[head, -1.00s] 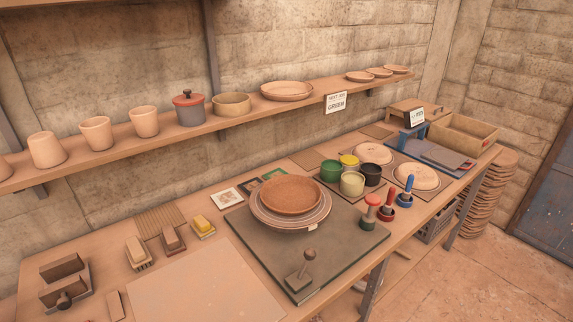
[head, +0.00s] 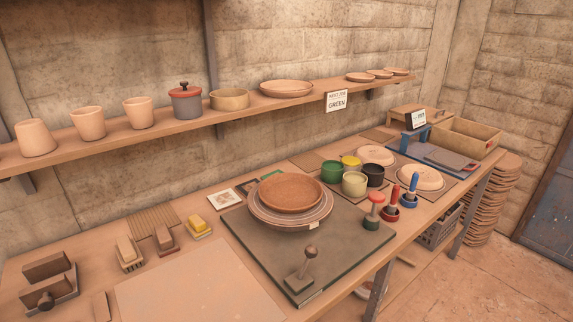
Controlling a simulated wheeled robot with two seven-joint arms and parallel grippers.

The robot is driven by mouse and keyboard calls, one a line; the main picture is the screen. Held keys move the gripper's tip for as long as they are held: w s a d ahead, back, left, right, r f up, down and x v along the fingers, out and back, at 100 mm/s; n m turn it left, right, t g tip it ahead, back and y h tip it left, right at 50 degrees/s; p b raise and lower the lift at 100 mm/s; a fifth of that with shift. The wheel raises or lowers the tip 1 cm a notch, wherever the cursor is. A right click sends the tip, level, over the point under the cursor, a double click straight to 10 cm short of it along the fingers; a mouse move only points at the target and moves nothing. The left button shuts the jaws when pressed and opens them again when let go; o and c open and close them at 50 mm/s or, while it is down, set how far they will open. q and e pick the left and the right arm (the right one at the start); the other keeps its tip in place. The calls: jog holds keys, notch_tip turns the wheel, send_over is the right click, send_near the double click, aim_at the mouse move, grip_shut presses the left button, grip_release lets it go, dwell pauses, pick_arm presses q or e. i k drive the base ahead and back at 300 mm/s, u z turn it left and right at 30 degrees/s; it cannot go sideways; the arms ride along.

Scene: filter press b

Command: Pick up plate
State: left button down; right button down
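A round reddish-brown plate (head: 291,190) sits on top of a wider, pale-rimmed round piece (head: 262,216). Both rest on a dark square board (head: 340,240) in the middle of the workbench. Other shallow dishes lie on the wall shelf, one large (head: 286,88) and several small ones (head: 362,77) to its right. Two pale round discs (head: 421,177) lie farther right on the bench. Neither of my grippers shows in the head view.
A knobbed tool (head: 305,266) stands on the board's front corner. Colored pots (head: 354,184) and red- and blue-handled tools (head: 391,200) stand right of it. Brushes (head: 199,228) and blocks lie left. A pale slab (head: 195,285) lies in front. The shelf (head: 225,110) overhangs the bench's back.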

aim_at(286, 192)
jog(key=z, duration=2.05)
jog(key=i, duration=1.05)
jog(key=u, duration=3.4)
